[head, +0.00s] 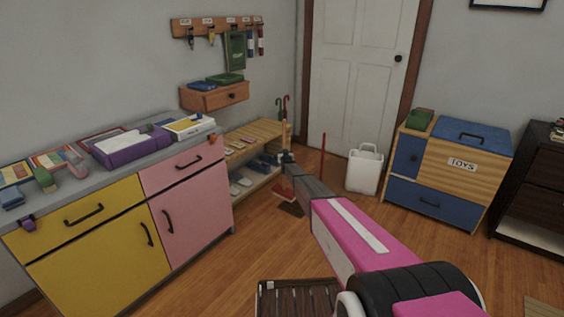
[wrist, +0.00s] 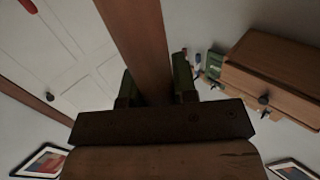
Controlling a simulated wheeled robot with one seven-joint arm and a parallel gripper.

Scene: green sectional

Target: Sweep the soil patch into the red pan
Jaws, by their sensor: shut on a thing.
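My gripper (head: 287,158) is shut on the wooden broom handle (head: 284,137), which stands roughly upright near the low shelf. In the wrist view the handle (wrist: 137,45) passes between the two green-padded fingers. Below my gripper, a reddish piece (head: 283,193) is close to the floor; it looks like the broom's head, but it is small. A dark brown soil patch (head: 291,209) lies on the wood floor just in front of it. A thin upright red stick (head: 323,150) stands right of my arm, perhaps the pan's handle. The pan itself is not clearly seen; my arm covers floor there.
A low wooden shelf (head: 258,135) with shoes is close on the left, beyond the pink and yellow cabinet (head: 185,190). A white jug (head: 364,169) stands by the door. A toy chest (head: 460,160) is at right. A dark slatted item (head: 298,297) lies in front.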

